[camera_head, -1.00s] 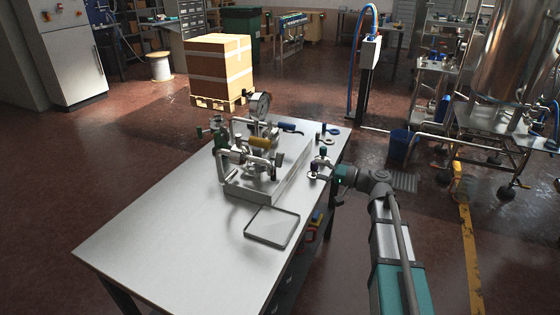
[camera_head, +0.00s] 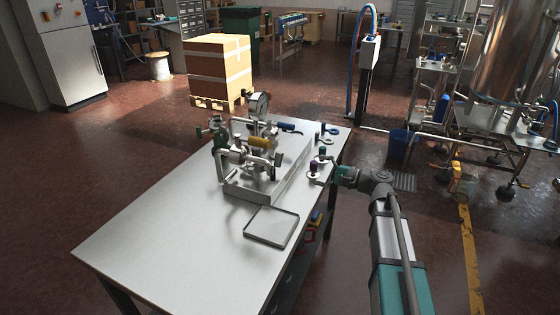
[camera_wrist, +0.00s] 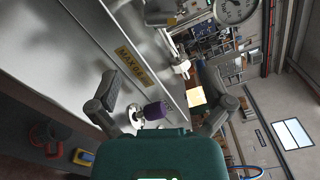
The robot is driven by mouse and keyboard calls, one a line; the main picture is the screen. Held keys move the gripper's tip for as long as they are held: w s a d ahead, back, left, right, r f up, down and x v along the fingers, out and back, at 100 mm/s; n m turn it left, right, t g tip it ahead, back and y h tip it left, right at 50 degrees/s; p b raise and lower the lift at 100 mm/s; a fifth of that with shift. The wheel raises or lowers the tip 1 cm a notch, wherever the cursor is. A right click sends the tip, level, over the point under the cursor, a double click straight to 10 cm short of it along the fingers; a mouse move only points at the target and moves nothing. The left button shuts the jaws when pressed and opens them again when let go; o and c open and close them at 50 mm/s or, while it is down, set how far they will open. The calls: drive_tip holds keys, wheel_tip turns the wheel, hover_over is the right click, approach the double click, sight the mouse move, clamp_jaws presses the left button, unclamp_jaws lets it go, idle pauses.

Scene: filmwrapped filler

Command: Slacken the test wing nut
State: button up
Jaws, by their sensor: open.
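A metal test rig (camera_head: 285,183) with pipes, a pressure gauge (camera_head: 259,105) and a yellow-handled part (camera_head: 259,142) stands on the bench (camera_head: 170,225). A dark knob-like part (camera_head: 278,159) is at its near right end. I cannot tell which part is the test wing nut. My gripper (camera_wrist: 158,95) is open, with its fingers apart and nothing clearly held. In the wrist view a purple-topped piece with a pale base (camera_wrist: 155,110) shows between the fingers, beyond the palm.
An empty shallow tray (camera_head: 271,227) lies in front of the rig. Small ring-like pieces (camera_head: 331,130) lie at the back right corner. The bench's left front is clear. A blue bucket (camera_head: 400,145) and a steel tank (camera_head: 500,60) stand to the right.

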sight(279, 160)
drive_tip(key=shift+a, duration=0.1)
drive_tip(key=shift+x, duration=6.8)
drive_tip(key=c, duration=1)
drive_tip(key=shift+c, duration=0.2)
drive_tip(key=shift+n, duration=0.8)
drive_tip(key=shift+f, duration=0.1)
